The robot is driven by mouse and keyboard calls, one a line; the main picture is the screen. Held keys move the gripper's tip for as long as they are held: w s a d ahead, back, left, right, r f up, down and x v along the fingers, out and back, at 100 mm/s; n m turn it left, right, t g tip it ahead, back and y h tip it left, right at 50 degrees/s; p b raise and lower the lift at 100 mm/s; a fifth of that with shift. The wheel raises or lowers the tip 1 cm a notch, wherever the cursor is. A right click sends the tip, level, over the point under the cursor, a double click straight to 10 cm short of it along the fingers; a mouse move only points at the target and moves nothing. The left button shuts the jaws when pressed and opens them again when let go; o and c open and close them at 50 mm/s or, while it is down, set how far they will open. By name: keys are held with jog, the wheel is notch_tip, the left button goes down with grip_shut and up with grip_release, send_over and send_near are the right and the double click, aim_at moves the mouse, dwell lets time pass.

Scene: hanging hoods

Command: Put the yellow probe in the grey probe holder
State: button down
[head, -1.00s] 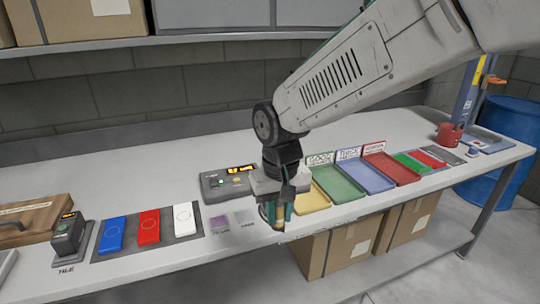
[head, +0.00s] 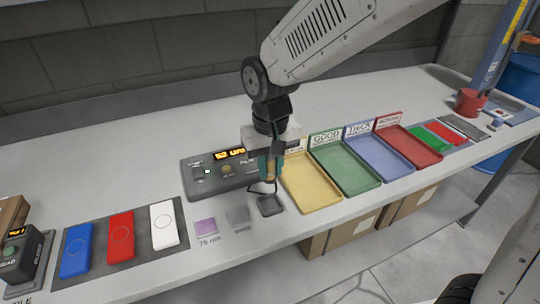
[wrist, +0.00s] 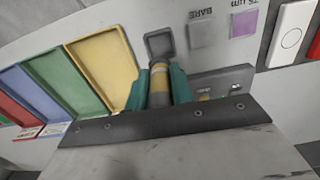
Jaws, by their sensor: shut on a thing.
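The yellow probe (head: 267,172) is a short cylinder with a yellow band and a dark grey end. It also shows in the wrist view (wrist: 160,82), between the green fingers. My gripper (head: 269,170) is shut on it and holds it roughly upright. The grey probe holder (head: 270,206) is a small dark square block on the bench. It lies just below and in front of the probe in the head view, and just beyond the probe's tip in the wrist view (wrist: 160,43). The probe appears apart from the holder. Its exact height is hard to tell.
A grey gauge box (head: 205,180) with a lit display stands left of the gripper, with a thin dark cable near the probe. A yellow tray (head: 312,192) is close on the right, with more trays beyond. A purple sample square (head: 205,225) lies left of the holder.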

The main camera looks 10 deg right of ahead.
jog(key=shift+f, duration=4.25)
jog(key=shift+s+f, duration=0.1)
jog(key=shift+f, duration=0.4)
jog(key=c, duration=1.1)
grip_release()
